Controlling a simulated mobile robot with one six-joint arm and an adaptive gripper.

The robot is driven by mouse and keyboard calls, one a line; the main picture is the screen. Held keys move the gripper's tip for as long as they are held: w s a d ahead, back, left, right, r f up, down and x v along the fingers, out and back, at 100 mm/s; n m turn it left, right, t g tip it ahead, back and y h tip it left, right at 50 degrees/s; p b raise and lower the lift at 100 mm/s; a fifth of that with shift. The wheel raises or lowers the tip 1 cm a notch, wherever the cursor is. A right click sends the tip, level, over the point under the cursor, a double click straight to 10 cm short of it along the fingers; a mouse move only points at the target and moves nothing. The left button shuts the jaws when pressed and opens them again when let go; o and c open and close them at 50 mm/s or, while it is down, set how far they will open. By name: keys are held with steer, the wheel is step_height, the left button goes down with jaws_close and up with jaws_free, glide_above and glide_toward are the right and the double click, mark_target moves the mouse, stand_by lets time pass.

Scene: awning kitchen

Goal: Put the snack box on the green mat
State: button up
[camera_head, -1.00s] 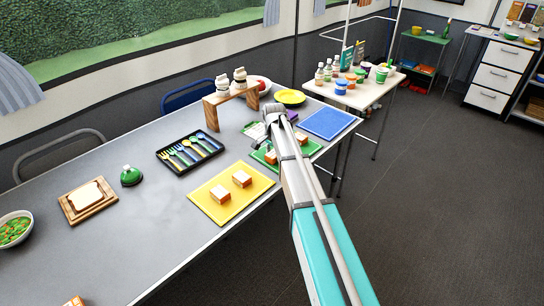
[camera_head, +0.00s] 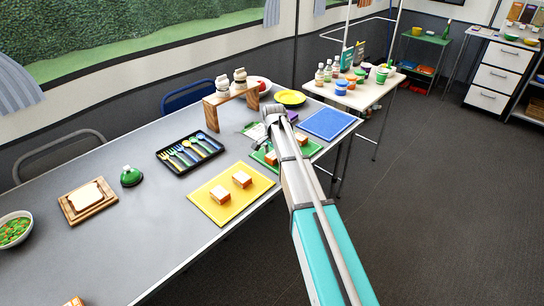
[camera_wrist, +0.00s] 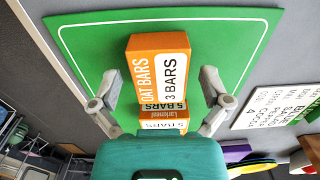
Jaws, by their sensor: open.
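The green mat (camera_head: 313,149) lies near the table's right front edge and fills much of the wrist view (camera_wrist: 230,50). An orange and white snack box (camera_wrist: 158,68) marked "OAT BARS" rests on it. Directly below it in the wrist view is another orange and white printed part (camera_wrist: 165,125); I cannot tell if it is a second box. My gripper (camera_wrist: 160,82) is open, one finger on each side of the box with gaps to both. In the head view, orange and white boxes show on the mat to the left (camera_head: 270,157) and right (camera_head: 302,138) of my arm.
A yellow mat (camera_head: 210,208) with two similar boxes lies to the left. A cutlery tray (camera_head: 166,163), a wooden stand (camera_head: 211,117), a yellow plate (camera_head: 290,97) and a blue mat (camera_head: 327,123) are close by.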

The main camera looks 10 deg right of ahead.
mark_target(274, 156)
step_height(274, 156, up, 12)
steer(key=p, duration=1.2)
steer(key=shift+s, duration=0.1)
stand_by(0.7)
steer(key=s+n, duration=1)
steer(key=s, duration=1.9)
steer(key=shift+a+n, duration=0.35)
steer(key=shift+n, duration=0.05)
steer(key=shift+r, duration=0.15)
step_height(274, 156, up, 4)
steer(key=p, duration=0.4)
